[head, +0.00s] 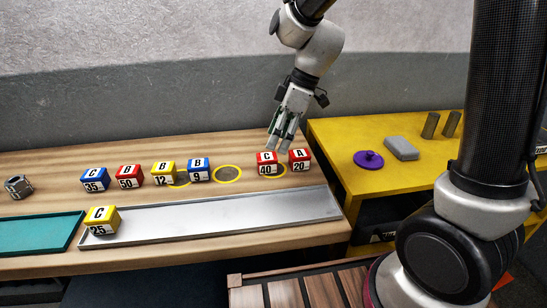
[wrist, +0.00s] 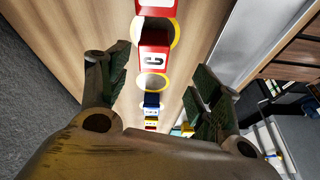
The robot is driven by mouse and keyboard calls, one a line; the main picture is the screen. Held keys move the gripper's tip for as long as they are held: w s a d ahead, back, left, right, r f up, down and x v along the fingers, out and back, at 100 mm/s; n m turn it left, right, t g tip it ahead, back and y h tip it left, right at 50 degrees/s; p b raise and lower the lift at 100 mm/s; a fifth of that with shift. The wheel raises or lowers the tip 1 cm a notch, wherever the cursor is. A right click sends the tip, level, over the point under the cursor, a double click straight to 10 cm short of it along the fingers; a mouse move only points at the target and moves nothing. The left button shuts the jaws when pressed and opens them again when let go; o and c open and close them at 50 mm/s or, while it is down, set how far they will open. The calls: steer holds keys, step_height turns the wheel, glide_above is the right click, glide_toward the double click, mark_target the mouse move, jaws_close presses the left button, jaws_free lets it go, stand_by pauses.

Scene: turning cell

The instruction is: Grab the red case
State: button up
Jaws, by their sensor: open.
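Several small labelled boxes stand in a row on the wooden bench. Three are red: one marked C 40 (head: 266,163), one marked A 20 (head: 299,160) at the right end, and one marked B 50 (head: 128,176) further left. My gripper (head: 279,146) is open and empty, pointing down just above and behind the C 40 and A 20 boxes. In the wrist view, a red box with a C (wrist: 154,50) lies ahead, between and beyond the open fingers (wrist: 158,78). Another red box (wrist: 156,8) is cut by the top edge.
Blue box C 35 (head: 93,180), yellow B 12 (head: 162,174) and blue B 9 (head: 198,170) share the row. Yellow C 25 (head: 101,221) sits at the metal tray's (head: 230,218) left end. A yellow table (head: 345,139) on the right holds a purple knobbed disc (head: 368,160).

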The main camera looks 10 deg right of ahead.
mark_target(268, 156)
steer(key=shift+w+a+f+n, duration=0.1)
steer(key=shift+a+n, duration=0.05)
steer(key=shift+n, duration=0.45)
steer(key=shift+w+a+f+n, duration=0.1)
steer(key=shift+n, duration=0.5)
steer(key=x, duration=0.7)
steer(key=shift+w+f, duration=0.15)
steer(key=shift+w, duration=0.1)
steer(key=shift+c, duration=0.4)
steer(key=c, duration=1.1)
